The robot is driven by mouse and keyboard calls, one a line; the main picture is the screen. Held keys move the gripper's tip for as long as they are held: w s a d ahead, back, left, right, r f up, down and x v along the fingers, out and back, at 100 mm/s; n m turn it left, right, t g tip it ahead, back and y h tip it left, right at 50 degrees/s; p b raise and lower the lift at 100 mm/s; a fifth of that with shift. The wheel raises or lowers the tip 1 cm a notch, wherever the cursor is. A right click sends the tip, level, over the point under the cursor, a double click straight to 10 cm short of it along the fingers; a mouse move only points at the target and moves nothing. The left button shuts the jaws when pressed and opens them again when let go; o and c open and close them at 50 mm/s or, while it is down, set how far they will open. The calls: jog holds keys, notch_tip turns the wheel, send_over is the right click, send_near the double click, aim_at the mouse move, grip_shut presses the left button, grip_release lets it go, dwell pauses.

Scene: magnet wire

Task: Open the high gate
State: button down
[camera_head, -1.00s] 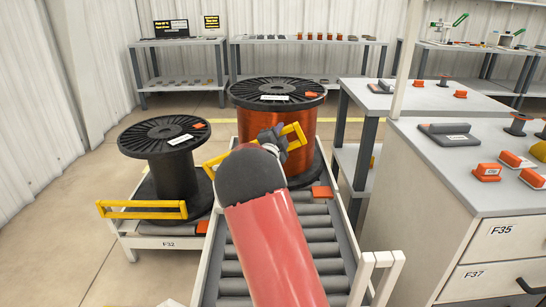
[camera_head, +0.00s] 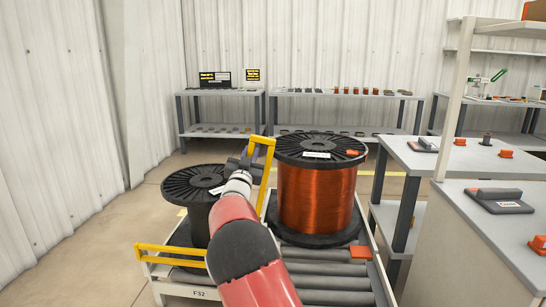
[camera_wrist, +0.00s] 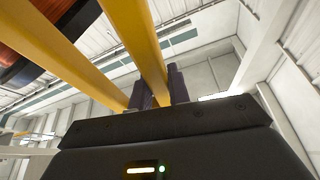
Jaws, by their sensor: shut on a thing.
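The high gate (camera_head: 267,172) is a yellow bar frame standing beside the left side of the large copper-wound spool (camera_head: 316,200). It is swung away from the front of the spool and seen nearly edge-on. My gripper (camera_head: 248,164) is shut on the gate's bar at its far end. In the wrist view, the gripper's two dark fingers (camera_wrist: 160,92) sit either side of a yellow bar, with a second yellow bar beside it. My arm hides the lower part of the gate and its mount. A lower yellow gate (camera_head: 165,251) stays across the front of the left stand.
A smaller black spool (camera_head: 197,186) stands on the left stand, close behind my arm. Grey rollers (camera_head: 325,270) lie clear in front of the copper spool, with an orange block (camera_head: 361,253) at their right. Grey-topped tables (camera_head: 455,160) stand at the right.

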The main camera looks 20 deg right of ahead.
jog(key=w+a+f+n+t+y+p, duration=0.1)
jog(key=w+a+n+y, duration=0.1)
jog(key=a, duration=0.4)
jog(key=shift+w+a+f+n, duration=0.15)
jog(key=shift+w+a+n, duration=0.3)
jog(key=shift+n, duration=0.75)
jog(key=c, duration=1.3)
grip_release()
jog(key=shift+s, duration=0.1)
jog(key=b+v, duration=0.1)
jog(key=v, duration=0.6)
jog(key=shift+s+a+f+b, duration=0.1)
jog(key=shift+s+b, duration=0.2)
